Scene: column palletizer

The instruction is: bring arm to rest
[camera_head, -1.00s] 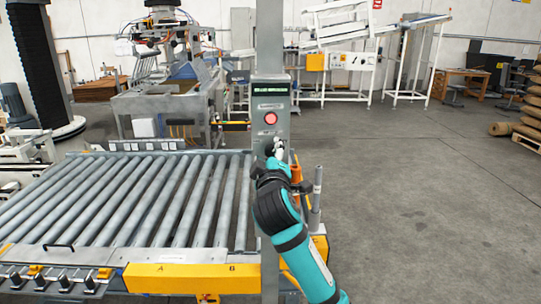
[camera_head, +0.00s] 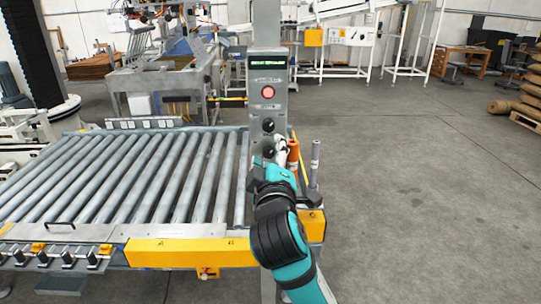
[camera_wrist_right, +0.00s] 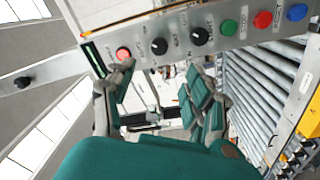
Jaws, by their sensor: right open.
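My right arm, teal and black, comes up from the bottom of the head view. Its gripper (camera_head: 272,158) is in front of the lower part of a grey control post (camera_head: 268,62). In the right wrist view the same gripper (camera_wrist_right: 160,100) has its two fingers spread apart with nothing between them. The post's panel (camera_wrist_right: 181,32) lies beyond the fingertips, with black knobs and green, red and blue buttons. Whether a finger touches the panel cannot be told. My left gripper is in neither view.
A roller conveyor (camera_head: 125,180) with a yellow front rail (camera_head: 190,252) fills the left side. An orange cylinder (camera_head: 293,155) and a grey post (camera_head: 315,160) stand just right of the gripper. The floor (camera_head: 430,200) to the right is open.

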